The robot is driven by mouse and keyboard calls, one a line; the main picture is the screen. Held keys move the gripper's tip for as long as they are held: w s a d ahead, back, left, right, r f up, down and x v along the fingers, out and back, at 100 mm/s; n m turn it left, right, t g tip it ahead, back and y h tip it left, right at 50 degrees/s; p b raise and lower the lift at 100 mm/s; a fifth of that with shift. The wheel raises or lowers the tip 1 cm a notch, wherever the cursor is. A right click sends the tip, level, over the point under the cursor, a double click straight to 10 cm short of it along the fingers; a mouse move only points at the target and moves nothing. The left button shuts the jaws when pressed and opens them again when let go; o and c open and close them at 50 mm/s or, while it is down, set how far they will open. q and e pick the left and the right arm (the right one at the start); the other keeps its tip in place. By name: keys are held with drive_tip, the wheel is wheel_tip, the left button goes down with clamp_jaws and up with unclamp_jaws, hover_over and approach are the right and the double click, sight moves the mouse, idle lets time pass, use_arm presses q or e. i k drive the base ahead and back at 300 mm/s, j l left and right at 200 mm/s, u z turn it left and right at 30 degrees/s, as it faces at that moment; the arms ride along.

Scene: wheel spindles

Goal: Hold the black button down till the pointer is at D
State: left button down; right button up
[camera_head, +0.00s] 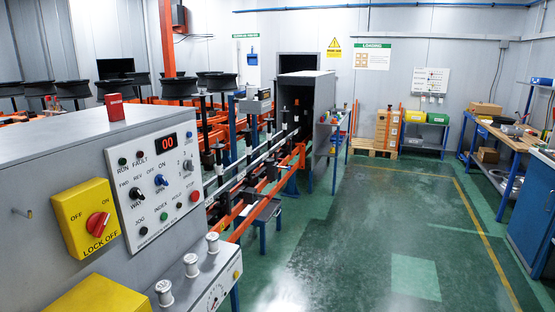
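A white control panel (185,225) stands on the grey cabinet at the left. The small black button (143,231) sits at its lower left, below the word JOG. A white dial (217,297) with dark marks is at the bottom edge of the view, on the lower sloping face. Neither of my grippers is in view.
The panel also has a red display (168,142) reading 00 and several knobs. A yellow lock-off switch (87,218) with a red knob is on its left. White spools (191,265) stand on the lower ledge. Green floor (370,230) at right is clear.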

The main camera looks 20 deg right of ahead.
sight(143, 231)
drive_tip(key=i+l+u, duration=0.15)
drive_tip(key=i+l, duration=1.1)
